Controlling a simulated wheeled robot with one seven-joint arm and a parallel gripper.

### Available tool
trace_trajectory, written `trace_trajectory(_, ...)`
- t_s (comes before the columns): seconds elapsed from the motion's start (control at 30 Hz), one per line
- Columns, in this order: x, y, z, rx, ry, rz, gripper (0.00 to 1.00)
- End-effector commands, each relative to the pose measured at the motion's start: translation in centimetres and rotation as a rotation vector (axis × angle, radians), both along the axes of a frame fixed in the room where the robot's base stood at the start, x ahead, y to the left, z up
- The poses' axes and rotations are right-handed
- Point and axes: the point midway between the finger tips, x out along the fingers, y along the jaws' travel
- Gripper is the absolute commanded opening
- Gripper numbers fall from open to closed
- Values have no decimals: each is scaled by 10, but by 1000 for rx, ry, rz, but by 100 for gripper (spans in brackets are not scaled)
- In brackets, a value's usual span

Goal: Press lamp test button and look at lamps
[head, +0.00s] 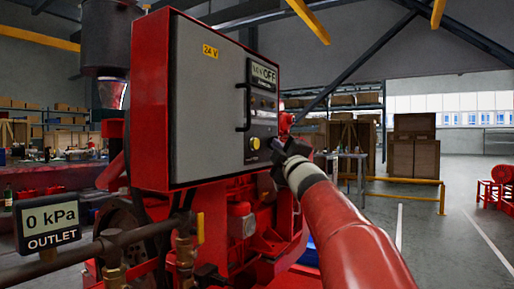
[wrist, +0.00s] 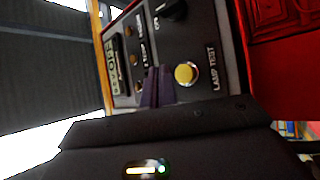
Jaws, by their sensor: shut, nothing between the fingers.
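The yellow lamp test button (wrist: 187,73) sits on the dark panel beside its LAMP TEST label in the wrist view. In the head view the button (head: 255,143) shows low on the control box. My gripper (wrist: 158,75) is shut and empty, its fingers beside the button in the picture; I cannot tell whether they touch the panel. In the head view my gripper (head: 278,149) is just right of the button. Small round lamps (wrist: 133,60) sit in a row on the panel and look dull brown; one is partly hidden near the fingers.
The red-framed grey control box (head: 208,110) has a black handle and a display (head: 263,73) reading OFF. A black knob (wrist: 170,10) is near the button. Pipes and an OUTLET gauge sign (head: 50,222) reading 0 kPa stand at left. Open floor lies right.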

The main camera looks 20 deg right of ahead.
Motion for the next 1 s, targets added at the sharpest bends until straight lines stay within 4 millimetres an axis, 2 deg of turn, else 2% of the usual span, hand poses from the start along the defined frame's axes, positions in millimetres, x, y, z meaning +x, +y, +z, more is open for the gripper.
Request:
trace_trajectory(0.1,11,9,-1,0,0,2,0)
trace_trajectory(0.3,21,16,-1,0,1,3,0)
trace_trajectory(1.0,22,17,0,-1,1,1,0)
